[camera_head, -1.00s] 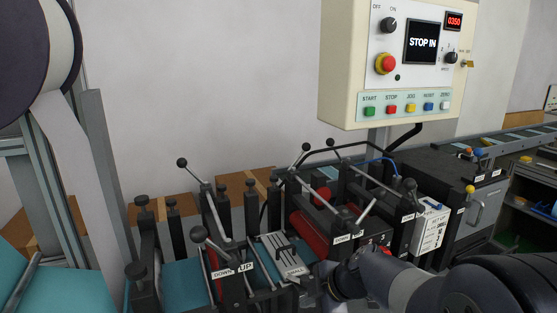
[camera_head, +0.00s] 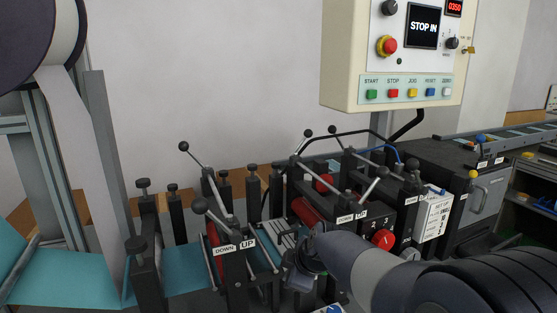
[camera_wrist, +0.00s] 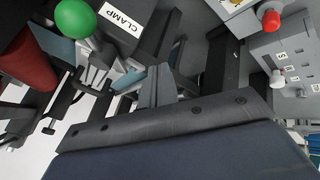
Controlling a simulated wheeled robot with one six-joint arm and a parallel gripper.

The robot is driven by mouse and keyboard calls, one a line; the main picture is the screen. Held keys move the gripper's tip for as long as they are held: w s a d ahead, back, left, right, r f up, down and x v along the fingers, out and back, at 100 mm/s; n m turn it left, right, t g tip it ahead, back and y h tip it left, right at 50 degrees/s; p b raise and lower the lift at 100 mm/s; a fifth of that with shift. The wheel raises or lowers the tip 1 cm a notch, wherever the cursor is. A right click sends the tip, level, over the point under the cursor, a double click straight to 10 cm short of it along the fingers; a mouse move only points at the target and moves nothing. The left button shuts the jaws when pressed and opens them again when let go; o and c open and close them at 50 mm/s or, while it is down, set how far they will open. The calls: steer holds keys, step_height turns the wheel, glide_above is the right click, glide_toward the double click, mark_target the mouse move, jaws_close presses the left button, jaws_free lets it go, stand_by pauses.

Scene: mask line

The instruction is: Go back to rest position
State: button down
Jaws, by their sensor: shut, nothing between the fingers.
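My arm comes in from the lower right in the head view. My gripper (camera_head: 300,277) is at its end, low over the front of the machine, right of the left DOWN/UP station (camera_head: 233,250). In the wrist view my gripper's grey fingers (camera_wrist: 158,88) are together with nothing between them. A green ball knob (camera_wrist: 76,18) and a CLAMP label (camera_wrist: 118,17) are near them on the upper left. The fingers appear apart from the knob. The wrist housing hides the lower part of that view.
A control panel (camera_head: 390,85) reading STOP IN hangs above. Black-knobbed levers (camera_head: 195,154) stick up around red rollers (camera_head: 307,213). A red dial (camera_head: 383,239) and a white box (camera_head: 434,218) are on the right. Teal web (camera_head: 75,278) runs at left. Free room lies above the levers.

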steer(key=s+a+r+b, duration=0.1)
steer(key=s+r+b, duration=0.1)
steer(key=s+r, duration=0.5)
steer(key=w+f+p, duration=0.2)
steer(key=w+f, duration=0.5)
steer(key=w, duration=0.1)
steer(key=s+d+r+n+g+y+p, duration=0.1)
steer(key=s+d+r+n+y+p, duration=0.1)
steer(key=s+d+r+p, duration=0.2)
steer(key=shift+s+d+r, duration=1.7)
steer(key=shift+d+r, duration=0.5)
steer(key=shift+d, duration=0.45)
